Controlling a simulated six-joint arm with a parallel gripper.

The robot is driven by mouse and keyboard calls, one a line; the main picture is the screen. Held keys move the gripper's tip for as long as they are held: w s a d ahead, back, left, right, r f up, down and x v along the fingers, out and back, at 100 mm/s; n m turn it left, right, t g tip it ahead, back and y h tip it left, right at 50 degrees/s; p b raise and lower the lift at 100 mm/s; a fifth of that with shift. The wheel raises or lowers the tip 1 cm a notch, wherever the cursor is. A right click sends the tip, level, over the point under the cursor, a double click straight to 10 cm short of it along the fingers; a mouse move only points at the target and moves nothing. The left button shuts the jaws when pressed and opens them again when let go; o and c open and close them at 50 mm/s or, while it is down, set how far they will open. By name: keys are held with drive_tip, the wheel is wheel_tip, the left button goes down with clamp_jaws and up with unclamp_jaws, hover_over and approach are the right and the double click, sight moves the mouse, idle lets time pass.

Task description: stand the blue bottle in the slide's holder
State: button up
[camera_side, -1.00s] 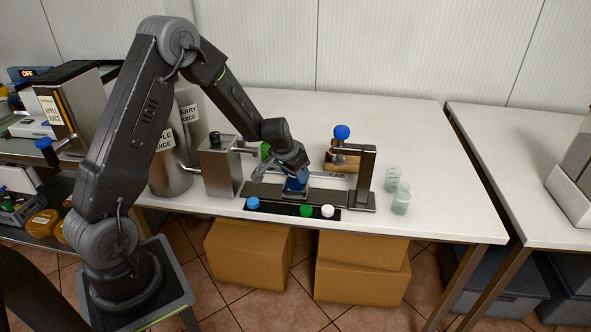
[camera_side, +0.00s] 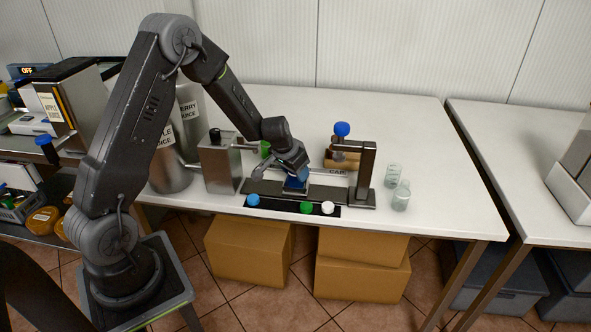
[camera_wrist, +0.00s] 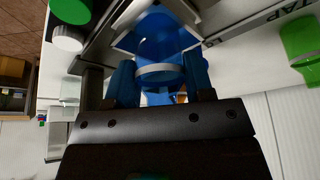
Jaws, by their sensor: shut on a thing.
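The blue bottle (camera_wrist: 160,38) is between the two blue fingers of my gripper (camera_wrist: 158,78) in the wrist view. A pale band on it shows between the fingers. In the side view, my gripper (camera_side: 296,172) is shut on the bottle (camera_side: 297,183), low over the slide (camera_side: 330,193), a dark metal rail along the table's front. The bottle is at the holder's place on the rail, left of the upright post. My fingers hide much of the holder, so I cannot tell whether the bottle rests on its floor.
A post with a blue-knobbed lever (camera_side: 342,129) stands at the slide's right end. A metal dispenser (camera_side: 220,163) is close on the left. A black strip (camera_side: 285,208) with blue, green and white caps lies in front. Two clear bottles (camera_side: 400,197) stand right; the table beyond is free.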

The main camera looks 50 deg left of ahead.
drive_tip(key=shift+f, duration=0.15)
drive_tip(key=o, duration=1.3)
drive_tip(key=shift+r, duration=4.05)
